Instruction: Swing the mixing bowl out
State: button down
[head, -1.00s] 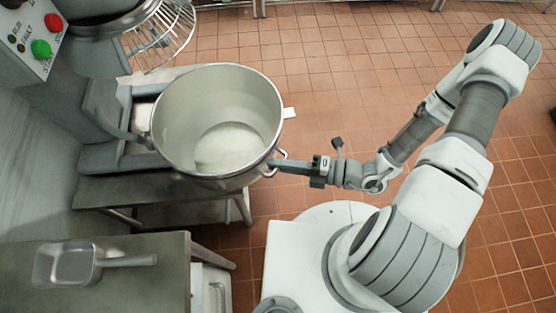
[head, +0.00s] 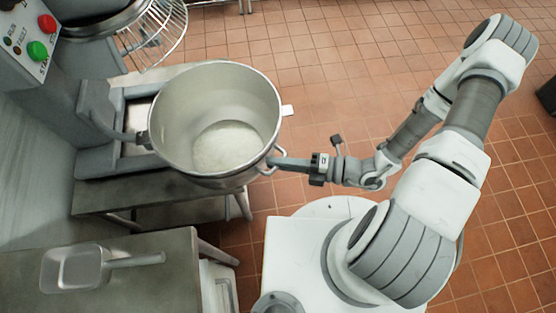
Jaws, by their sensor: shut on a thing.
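The mixing bowl (head: 180,150) is a large steel bowl with pale, flour-like contents (head: 228,146) at its bottom. It sits upright beside the mixer (head: 95,115), out in front of the mixer's column and clear of the wire guard. A wire handle (head: 270,160) sticks out from its right side, and a small tab is on its rim. My gripper (head: 278,163) reaches in from the right and is shut on this handle. The fingertips are small in view and partly merge with the handle.
A control panel (head: 28,35) with green and red buttons is at the top left. The wire guard (head: 155,35) is at the top. A steel table (head: 150,258) with a scoop (head: 78,268) stands at the lower left. The tiled floor right of the bowl is open.

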jog(key=c, duration=1.2)
grip_release()
jog(key=shift+o, duration=0.2)
jog(key=s+d+r, duration=0.2)
jog(key=d, duration=1.5)
jog(key=shift+d, duration=0.15)
notch_tip(320, 180, up, 31)
jog(key=w+a+m+t+h, duration=0.1)
jog(key=m+t+h, duration=0.2)
jog(key=m+h, duration=1.3)
jog(key=m, duration=1.8)
jog(key=shift+w+a+t+h, duration=0.15)
jog(key=shift+w+t+h, duration=0.15)
jog(key=shift+w+t, duration=0.1)
